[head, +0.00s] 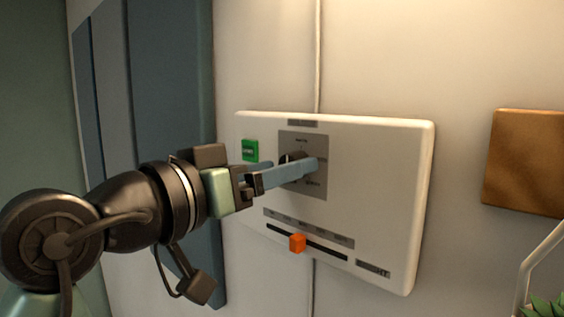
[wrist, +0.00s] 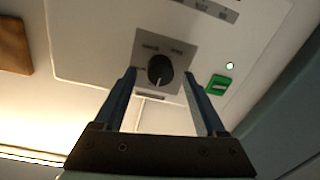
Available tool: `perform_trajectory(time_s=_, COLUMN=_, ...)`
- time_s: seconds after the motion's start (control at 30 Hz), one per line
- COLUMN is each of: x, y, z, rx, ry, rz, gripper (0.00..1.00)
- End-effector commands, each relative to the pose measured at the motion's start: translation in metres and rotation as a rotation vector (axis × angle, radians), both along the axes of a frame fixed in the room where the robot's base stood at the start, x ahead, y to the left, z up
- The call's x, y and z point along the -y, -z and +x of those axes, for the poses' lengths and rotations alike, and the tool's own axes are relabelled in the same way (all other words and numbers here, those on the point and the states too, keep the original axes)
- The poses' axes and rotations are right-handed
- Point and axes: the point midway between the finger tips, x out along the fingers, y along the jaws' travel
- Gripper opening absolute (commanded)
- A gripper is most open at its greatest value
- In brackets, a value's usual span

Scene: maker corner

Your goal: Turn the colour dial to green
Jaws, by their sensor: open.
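The colour dial is a round black knob (wrist: 160,69) on a grey square plate (wrist: 146,44) in the wrist view. A pale pointer line on it runs towards the bottom of that picture. My gripper (wrist: 158,76) is open, with one blue finger on each side of the knob and a visible gap to it on both sides. In the head view my gripper (head: 308,168) reaches the plate (head: 317,190), and its fingers hide much of the knob (head: 290,157). The plate's labels are too small to read.
The white wall panel (head: 385,190) also carries a green switch (head: 250,149) and an orange slider (head: 297,243) in a dark slot below the dial. A small lit lamp (wrist: 229,65) shows beside the switch. A brown board (head: 525,160) hangs at the right, with bare wall between.

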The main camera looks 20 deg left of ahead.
Motion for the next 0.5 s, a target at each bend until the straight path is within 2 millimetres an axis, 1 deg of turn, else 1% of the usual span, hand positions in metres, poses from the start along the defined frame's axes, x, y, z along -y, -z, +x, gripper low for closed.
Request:
perform_trajectory(time_s=0.03, x=0.0015, y=-0.0006, z=0.0043, rx=0.0, ry=0.0, rz=0.0, gripper=0.73)
perform_trajectory(time_s=0.13, x=0.0031, y=-0.0004, z=0.0086, rx=0.0, ry=0.0, rz=0.001, gripper=0.73)
perform_trajectory(time_s=0.4, x=0.0034, y=0.0, z=0.0098, rx=0.001, ry=0.0, rz=0.001, gripper=0.73)
perform_trajectory(time_s=0.43, x=0.0035, y=-0.0001, z=0.0098, rx=0.001, ry=0.0, rz=0.001, gripper=0.7)
perform_trajectory(time_s=0.5, x=0.0033, y=0.0, z=0.0097, rx=0.001, ry=0.0, rz=0.001, gripper=0.57)
